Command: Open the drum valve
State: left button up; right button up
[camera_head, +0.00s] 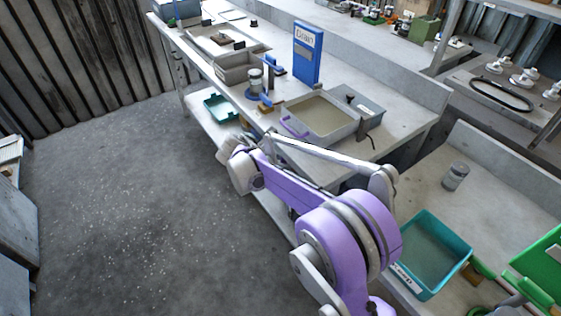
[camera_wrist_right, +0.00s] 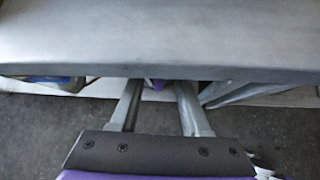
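No drum or valve can be made out clearly in either view. My right arm reaches from the bottom right of the head view towards the long workbench. Its end, with the right gripper (camera_head: 230,147), is small and partly hidden at the bench's front edge. In the right wrist view the two grey fingers of this gripper (camera_wrist_right: 158,100) stand apart with nothing held between them. They point towards the bench's front edge, and their tips seem to lie near or below it. My left gripper is not in view.
The long grey workbench (camera_head: 375,148) holds a grey tray (camera_head: 352,130), a blue box (camera_head: 307,55) and a jar (camera_head: 255,82). A teal bin (camera_head: 462,262) stands on the right bench. A teal tray (camera_head: 213,104) lies on the lower shelf. The floor (camera_head: 110,210) at left is clear.

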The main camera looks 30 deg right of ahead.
jog(key=p+v, duration=0.1)
jog(key=v, duration=1)
dwell(0.3)
jog(key=s+a+r+m+t+y+p, duration=0.1)
jog(key=s+a+m+y+p, duration=0.1)
jog(key=s+m, duration=0.4)
jog(key=s+a+r+m+t+y+p, duration=0.1)
jog(key=s+a+m+y+p, duration=0.2)
jog(key=s, duration=0.9)
jog(key=s+a+r+m+t+y+p, duration=0.1)
jog(key=s+m+y+p, duration=0.3)
jog(key=s+m, duration=0.5)
jog(key=shift+a+r+p, duration=0.35)
jog(key=shift+a+p, duration=0.45)
jog(key=shift+p, duration=0.3)
jog(key=shift+s+d, duration=0.15)
jog(key=shift+s, duration=0.1)
